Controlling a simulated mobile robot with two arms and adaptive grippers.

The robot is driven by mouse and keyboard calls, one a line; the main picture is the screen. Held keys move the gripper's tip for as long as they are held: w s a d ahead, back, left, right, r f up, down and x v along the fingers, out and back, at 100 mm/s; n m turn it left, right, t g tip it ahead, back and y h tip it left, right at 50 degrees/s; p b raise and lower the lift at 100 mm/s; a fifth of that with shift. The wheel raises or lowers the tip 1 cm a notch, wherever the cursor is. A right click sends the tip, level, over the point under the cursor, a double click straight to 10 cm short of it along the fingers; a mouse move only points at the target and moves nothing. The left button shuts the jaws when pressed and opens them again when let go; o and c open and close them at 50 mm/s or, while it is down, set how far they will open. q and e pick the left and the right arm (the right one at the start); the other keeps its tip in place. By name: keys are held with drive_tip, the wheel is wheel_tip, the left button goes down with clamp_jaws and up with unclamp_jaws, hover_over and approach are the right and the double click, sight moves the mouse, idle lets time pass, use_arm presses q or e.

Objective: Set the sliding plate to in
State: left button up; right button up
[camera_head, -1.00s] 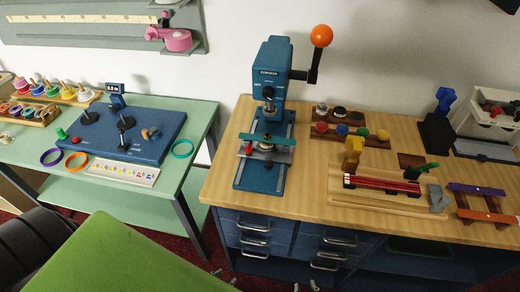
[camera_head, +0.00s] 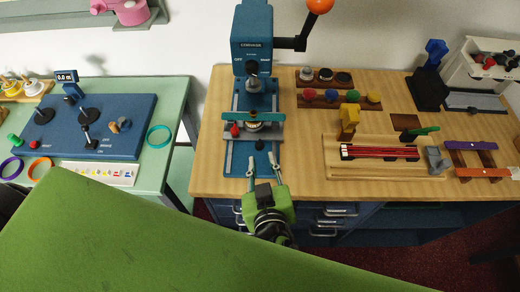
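The blue press (camera_head: 252,30) stands at the left part of the wooden counter, its column and lever upright. On its base, a grey sliding plate (camera_head: 272,132) with a teal crossbar (camera_head: 238,116) sits below the press head, on rails running toward me. A red knob (camera_head: 235,131) is on the plate's left side. My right gripper (camera_head: 263,165) is in front of the press base, at the counter's front edge. Its two fingers are spread with nothing between them, pointing toward the plate and apart from it. My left gripper is not in view.
An orange ball (camera_head: 319,4) tops the press lever at the upper right. A wooden fixture with red rods (camera_head: 380,152) and a rack of coloured knobs (camera_head: 340,97) stand to the right. A green table with a blue panel (camera_head: 60,128) is at the left.

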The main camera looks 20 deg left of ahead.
sight(260, 149)
drive_tip(key=b+x, duration=0.2)
drive_tip(key=x, duration=0.4)
drive_tip(key=shift+w+a+f, duration=0.15)
drive_tip(key=shift+w, duration=0.1)
clamp_jaws()
